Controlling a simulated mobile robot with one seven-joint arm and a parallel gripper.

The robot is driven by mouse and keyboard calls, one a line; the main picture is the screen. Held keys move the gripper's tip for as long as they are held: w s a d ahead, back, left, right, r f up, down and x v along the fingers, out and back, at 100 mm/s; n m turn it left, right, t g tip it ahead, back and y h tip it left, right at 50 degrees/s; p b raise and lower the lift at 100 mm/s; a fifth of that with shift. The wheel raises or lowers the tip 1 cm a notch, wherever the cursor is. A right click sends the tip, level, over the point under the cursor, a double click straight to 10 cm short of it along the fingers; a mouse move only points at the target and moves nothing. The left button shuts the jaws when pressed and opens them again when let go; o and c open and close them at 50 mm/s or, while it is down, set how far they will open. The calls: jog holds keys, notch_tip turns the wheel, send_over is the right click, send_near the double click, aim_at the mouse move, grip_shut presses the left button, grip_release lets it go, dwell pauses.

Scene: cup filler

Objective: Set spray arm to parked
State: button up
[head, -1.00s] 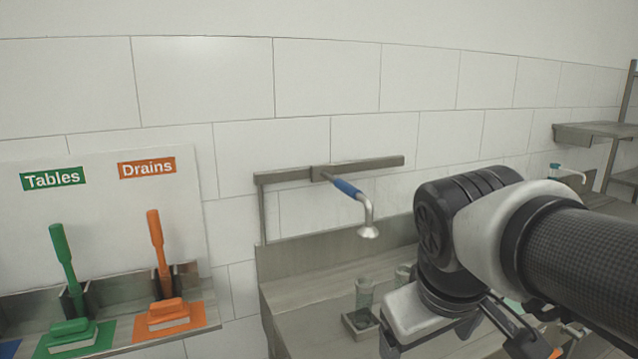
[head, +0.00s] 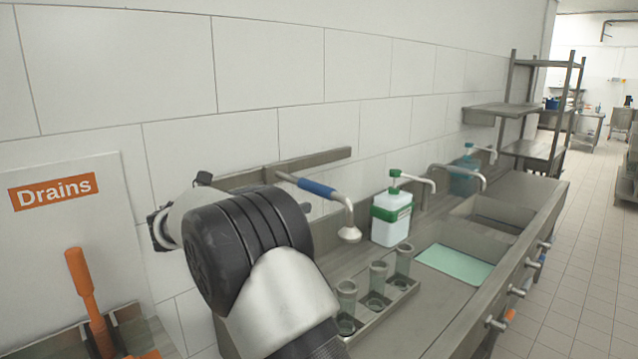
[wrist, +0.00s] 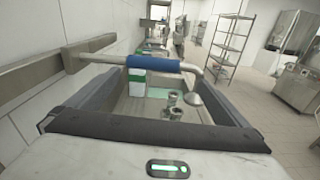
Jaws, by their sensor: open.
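The spray arm is a metal tube with a blue sleeve (head: 317,187) and a downturned spray head (head: 349,234). It stands out from a metal wall rail (head: 318,160) and points to the right in the head view. In the wrist view, the blue sleeve (wrist: 153,62) lies across the picture just beyond my gripper (wrist: 160,82), and the spray head (wrist: 194,97) hangs at the right. My gripper is open, with one finger on each side and nothing held. In the head view my arm hides the gripper fingers and part of the rail.
Several cups (head: 377,278) stand in a tray below the spray head. A white and green pump bottle (head: 391,218), a teal bottle (head: 464,178) and sinks (head: 455,236) are farther right. The aisle floor is clear.

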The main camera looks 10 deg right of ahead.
jog(key=w+r+p+x, duration=0.1)
jog(key=p+x, duration=0.1)
jog(key=x, duration=1.4)
jog(key=shift+w+f, duration=0.15)
jog(key=shift+w, duration=0.25)
jog(key=shift+c, duration=0.3)
jog(key=c, duration=1.1)
jog(key=shift+n+t, duration=0.3)
jog(key=v, duration=0.8)
jog(key=p+v, duration=0.1)
jog(key=v, duration=0.8)
jog(key=shift+w+a+f, duration=0.1)
jog(key=shift+a+f, duration=0.1)
jog(key=shift+a, duration=0.05)
jog(key=shift+c, duration=0.2)
jog(key=shift+s+a+f, duration=0.1)
jog(key=shift+s+a, duration=0.2)
jog(key=shift+a, duration=0.1)
